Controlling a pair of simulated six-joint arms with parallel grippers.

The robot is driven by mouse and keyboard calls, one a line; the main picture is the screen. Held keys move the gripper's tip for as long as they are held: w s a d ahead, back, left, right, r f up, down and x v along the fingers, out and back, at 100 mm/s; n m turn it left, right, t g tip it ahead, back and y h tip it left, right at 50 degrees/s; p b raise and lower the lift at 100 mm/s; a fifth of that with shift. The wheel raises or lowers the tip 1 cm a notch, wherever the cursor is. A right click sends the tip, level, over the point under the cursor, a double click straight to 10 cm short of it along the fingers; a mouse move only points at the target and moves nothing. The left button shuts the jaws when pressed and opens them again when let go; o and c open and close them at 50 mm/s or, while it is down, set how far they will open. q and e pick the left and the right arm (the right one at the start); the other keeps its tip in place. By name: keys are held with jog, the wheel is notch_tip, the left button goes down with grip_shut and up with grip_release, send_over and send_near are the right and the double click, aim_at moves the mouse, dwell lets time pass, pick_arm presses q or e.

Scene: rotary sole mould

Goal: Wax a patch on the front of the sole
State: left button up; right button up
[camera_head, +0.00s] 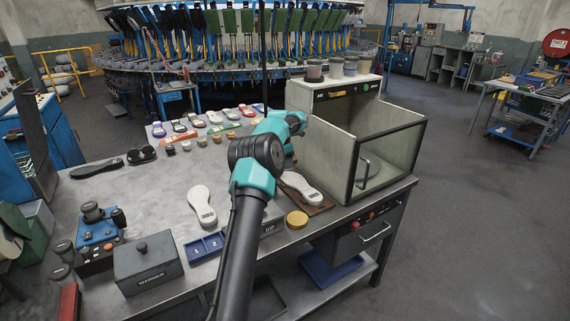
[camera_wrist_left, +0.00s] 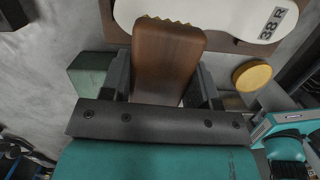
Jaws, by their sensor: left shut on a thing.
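The white sole (camera_head: 300,186), marked 38 R, lies on a brown board (camera_head: 322,207) at the right front of the bench. It also shows along the top of the left wrist view (camera_wrist_left: 225,18). My left gripper (camera_wrist_left: 162,85) is shut on a brown wooden tool (camera_wrist_left: 165,62) with a yellow toothed edge. That edge overlaps the near side of the sole in the wrist view; I cannot tell whether it touches. A round yellow wax cake (camera_head: 297,219) sits beside the board, also in the wrist view (camera_wrist_left: 252,75). My arm hides the fingertips in the head view. My right gripper is out of view.
A second white sole (camera_head: 201,206) lies left of my arm. A glass-fronted cabinet (camera_head: 385,160) borders the board on the right.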

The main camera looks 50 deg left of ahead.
pick_arm(q)
jog(key=shift+r, duration=0.1)
jog(key=shift+r, duration=1.4)
jog(key=shift+s+a, duration=0.1)
